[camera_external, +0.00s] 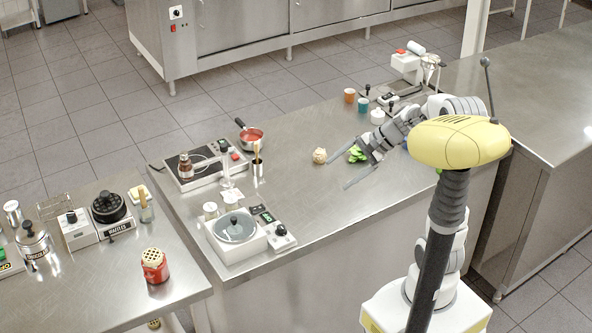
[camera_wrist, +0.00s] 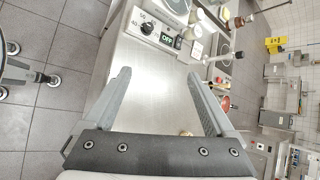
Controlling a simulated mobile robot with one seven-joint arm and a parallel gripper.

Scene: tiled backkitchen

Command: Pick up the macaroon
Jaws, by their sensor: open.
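A small tan, rounded thing that looks like the macaroon (camera_external: 320,155) sits on the steel counter, left of my gripper in the external view. My gripper (camera_external: 341,164) is open and empty, its two long fingers spread and pointing left. In the wrist view the open fingers (camera_wrist: 159,73) frame bare counter. A small tan bit (camera_wrist: 185,132) shows there at the palm's edge, mostly hidden; I cannot tell if it is the macaroon.
A green leafy item (camera_external: 357,154) lies by my gripper. Orange (camera_external: 349,95) and blue (camera_external: 363,104) cups stand behind. The middle front counter is clear.

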